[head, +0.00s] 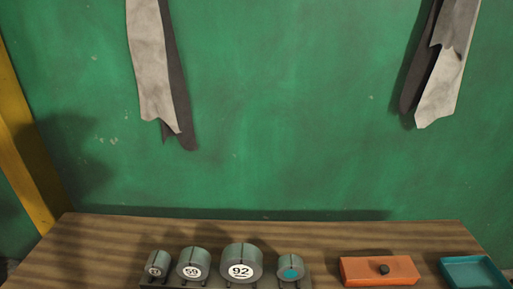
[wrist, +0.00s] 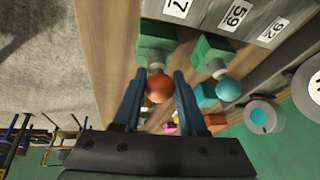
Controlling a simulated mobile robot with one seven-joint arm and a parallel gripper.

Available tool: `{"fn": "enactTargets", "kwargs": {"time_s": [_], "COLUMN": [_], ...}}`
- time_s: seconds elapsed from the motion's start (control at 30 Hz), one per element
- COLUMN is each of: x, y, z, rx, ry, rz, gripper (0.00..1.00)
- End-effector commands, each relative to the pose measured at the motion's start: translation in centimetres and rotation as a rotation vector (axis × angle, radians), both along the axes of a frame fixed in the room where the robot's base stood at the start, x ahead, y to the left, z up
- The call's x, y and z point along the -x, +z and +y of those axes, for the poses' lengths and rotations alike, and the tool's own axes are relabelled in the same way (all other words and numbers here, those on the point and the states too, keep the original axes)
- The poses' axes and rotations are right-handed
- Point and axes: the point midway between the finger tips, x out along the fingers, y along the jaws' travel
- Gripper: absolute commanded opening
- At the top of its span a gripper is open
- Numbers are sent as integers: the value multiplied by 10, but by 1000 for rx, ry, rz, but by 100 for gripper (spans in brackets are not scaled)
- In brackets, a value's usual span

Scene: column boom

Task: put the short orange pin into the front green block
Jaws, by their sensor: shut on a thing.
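In the wrist view my gripper (wrist: 158,96) has its two dark blue fingers shut on the orange pin (wrist: 159,88), whose round orange head shows between them. A short pale part of the pin shows beyond the head, towards the front green block (wrist: 156,36). I cannot tell whether its tip is in the block or only in front of it. A second green block (wrist: 208,50) stands to the right, with a teal ball-headed pin (wrist: 228,89) at it. The head view shows neither my gripper nor the green blocks.
In the head view a row of grey cylinders, including one marked 92 (head: 241,262), stands on the wooden table (head: 120,232). A green wall (head: 270,120) is behind.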

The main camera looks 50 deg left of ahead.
Motion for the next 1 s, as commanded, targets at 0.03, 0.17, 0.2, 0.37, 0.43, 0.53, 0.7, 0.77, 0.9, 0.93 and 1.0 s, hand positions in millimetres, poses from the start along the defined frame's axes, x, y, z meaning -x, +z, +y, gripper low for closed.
{"fn": "enactTargets", "kwargs": {"time_s": [0.03, 0.17, 0.2, 0.37, 0.43, 0.53, 0.7, 0.77, 0.9, 0.93, 1.0], "x": [0, 0, 0, 0, 0, 0, 0, 1, 5, 6, 11], "y": [0, 0, 0, 0, 0, 0, 0, 2, 12, 16, 26], "z": [0, 0, 0, 0, 0, 0, 0, 0, 1, 2, 2], "rx": [-1, -1, -1, -1, -1, 0, 0, -1, -2, -2, -2], "ry": [0, 0, 0, 0, 0, 0, 0, 0, 1, 1, 1], "rz": [-1, -1, -1, -1, -1, 0, 0, -1, -2, -2, -2], "gripper": [0, 0, 0, 66, 76, 76, 76, 76, 76, 76, 76]}}
